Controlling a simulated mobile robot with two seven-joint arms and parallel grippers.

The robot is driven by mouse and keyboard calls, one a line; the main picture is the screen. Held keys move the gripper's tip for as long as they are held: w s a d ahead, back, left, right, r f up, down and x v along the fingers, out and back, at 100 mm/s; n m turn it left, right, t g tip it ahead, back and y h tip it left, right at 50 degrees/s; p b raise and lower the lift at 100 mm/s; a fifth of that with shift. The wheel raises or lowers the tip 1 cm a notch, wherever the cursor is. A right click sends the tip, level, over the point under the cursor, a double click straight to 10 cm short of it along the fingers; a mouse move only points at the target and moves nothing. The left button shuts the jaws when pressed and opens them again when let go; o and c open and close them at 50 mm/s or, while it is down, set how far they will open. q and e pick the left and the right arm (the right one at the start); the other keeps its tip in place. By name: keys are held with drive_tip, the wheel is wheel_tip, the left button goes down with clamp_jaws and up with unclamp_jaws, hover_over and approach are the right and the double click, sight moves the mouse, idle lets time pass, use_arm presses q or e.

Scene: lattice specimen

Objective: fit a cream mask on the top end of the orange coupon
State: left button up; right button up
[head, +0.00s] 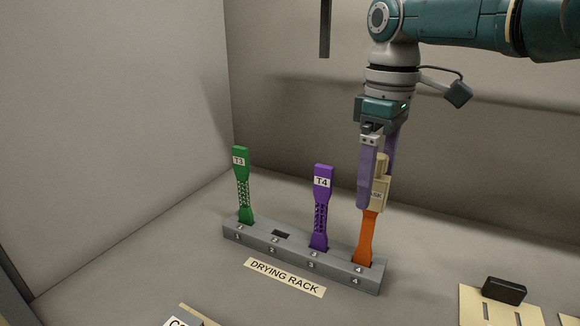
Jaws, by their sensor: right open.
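The orange coupon (366,237) stands upright in slot 4 at the right end of the grey drying rack (262,241). A cream mask (381,194) is around its top end, with a small label on its face. My right gripper (377,190) points down at the mask. Its lilac fingers are open, one on each side of the mask; the near finger hides the mask's left part. Whether the fingers touch the mask cannot be told. My left gripper is not in view.
A green coupon T3 (243,187) stands in slot 1 and a purple coupon T4 (321,206) in slot 3. Slot 2 is empty. A black block (504,290) sits on a slotted cream board (471,305) at the lower right. A dark bar (325,28) hangs at the top.

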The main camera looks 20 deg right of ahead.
sight(379, 156)
drive_tip(key=shift+r+p, duration=2.15)
drive_tip(key=shift+r, duration=0.2)
drive_tip(key=shift+r, duration=0.3)
wheel_tip(379, 156, up, 9)
drive_tip(key=shift+r, duration=0.15)
